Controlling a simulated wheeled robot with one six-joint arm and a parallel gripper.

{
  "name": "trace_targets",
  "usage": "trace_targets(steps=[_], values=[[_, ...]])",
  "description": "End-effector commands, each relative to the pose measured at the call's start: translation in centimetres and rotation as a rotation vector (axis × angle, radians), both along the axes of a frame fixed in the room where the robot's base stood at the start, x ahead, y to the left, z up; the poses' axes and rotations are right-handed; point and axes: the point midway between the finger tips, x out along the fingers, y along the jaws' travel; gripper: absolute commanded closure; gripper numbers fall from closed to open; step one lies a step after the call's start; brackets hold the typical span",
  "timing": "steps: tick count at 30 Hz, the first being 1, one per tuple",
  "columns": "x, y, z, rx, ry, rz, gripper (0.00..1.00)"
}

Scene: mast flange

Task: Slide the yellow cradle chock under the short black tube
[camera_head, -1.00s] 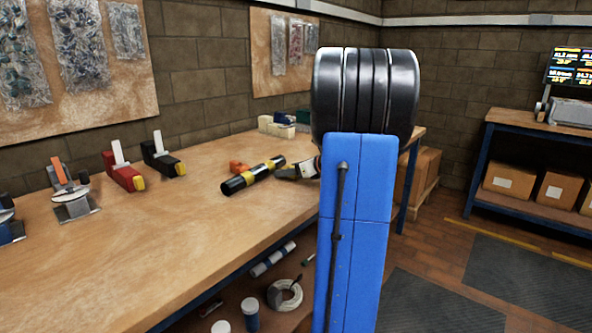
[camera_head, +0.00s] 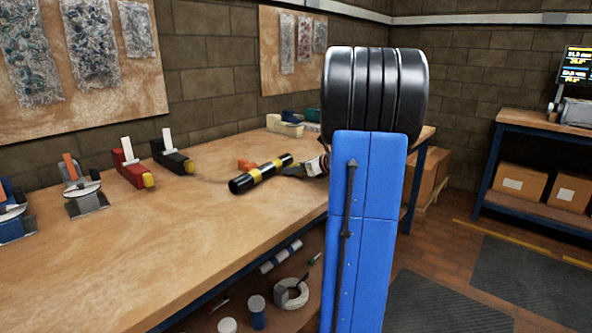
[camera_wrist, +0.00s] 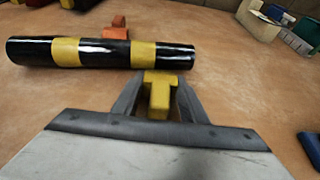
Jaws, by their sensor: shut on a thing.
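The short black tube with yellow bands (camera_wrist: 105,53) lies crosswise ahead of my gripper in the wrist view; it also shows on the bench in the head view (camera_head: 245,181). My gripper (camera_wrist: 158,100) is shut on the yellow cradle chock (camera_wrist: 159,95), a small T-shaped block. The chock is at the near side of the tube, in front of its right yellow band. I cannot tell whether they touch. In the head view my gripper (camera_head: 293,171) is by the tube's right end, and the chock cannot be made out there.
An orange block (camera_wrist: 118,24) sits behind the tube. Red (camera_head: 132,170) and black (camera_head: 175,158) clamp-like tools stand to the left on the wooden bench (camera_head: 130,240). Pale and green blocks (camera_head: 287,125) are at the back. A blue item (camera_wrist: 311,148) lies at right in the wrist view. The bench's front is clear.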

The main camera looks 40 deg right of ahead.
Motion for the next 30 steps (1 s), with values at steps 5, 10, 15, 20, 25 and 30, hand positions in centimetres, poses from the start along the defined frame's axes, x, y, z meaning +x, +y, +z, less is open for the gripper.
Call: trace_targets(steps=[5,10,15,20,25,30], values=[[0.1,0.0,0.1,0.000,-0.001,0.000,0.86],[0.1,0.0,0.1,0.000,-0.001,0.000,0.52],[0.1,0.0,0.1,0.000,-0.001,0.000,0.39],[0.1,0.0,0.1,0.000,-0.001,0.000,0.39],[-0.8,-0.1,0.5,-0.001,-0.002,-0.003,0.39],[-3.3,-0.3,1.6,-0.003,-0.002,-0.004,0.39]])
